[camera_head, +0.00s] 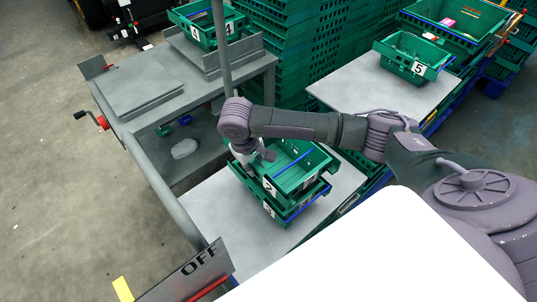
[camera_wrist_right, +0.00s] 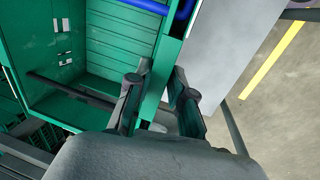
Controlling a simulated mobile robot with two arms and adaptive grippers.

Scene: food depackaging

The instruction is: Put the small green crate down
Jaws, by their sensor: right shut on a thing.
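The small green crate (camera_head: 302,181), with a white number label and blue edging, is upright in the middle of the head view. My right gripper (camera_head: 254,158) comes down at its left corner. In the wrist view the crate (camera_wrist_right: 115,45) is open and its inside looks empty. My right fingers (camera_wrist_right: 158,88) are shut on its wall, one on each side. Another green crate (camera_head: 306,205) is directly below it on a grey table top (camera_head: 215,207). I cannot tell whether the two crates touch. My left gripper is out of view.
A grey bench (camera_head: 140,78) stands at the left with crate 4 (camera_head: 203,33) on it. Crate 5 (camera_head: 398,62) stands on another grey surface (camera_head: 355,90) at the back right. Tall stacks of green crates (camera_head: 295,50) fill the back. A grey post (camera_head: 222,60) rises near my arm.

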